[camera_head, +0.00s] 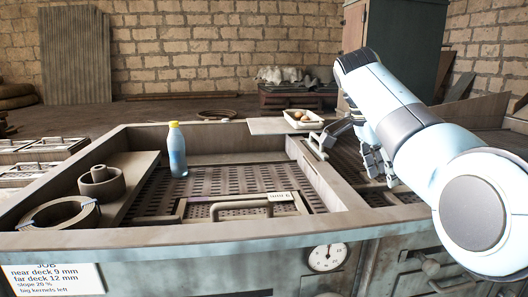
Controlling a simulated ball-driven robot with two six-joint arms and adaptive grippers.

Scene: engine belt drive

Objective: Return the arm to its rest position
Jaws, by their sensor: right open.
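My right arm comes in from the right edge, pale blue and white with dark bands. Its right gripper (366,150) is open, over the right rim of the large metal deck machine (240,237). Nothing shows between its fingers, though the arm hides part of them. My left gripper is out of view.
A blue bottle with a yellow cap (177,150) stands upright on the perforated deck. A handled frame (240,206) lies at the deck front. Ring-shaped parts (60,214) sit left. A white tray with round items (303,118) rests on the back ledge. A dial (327,257) is in front.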

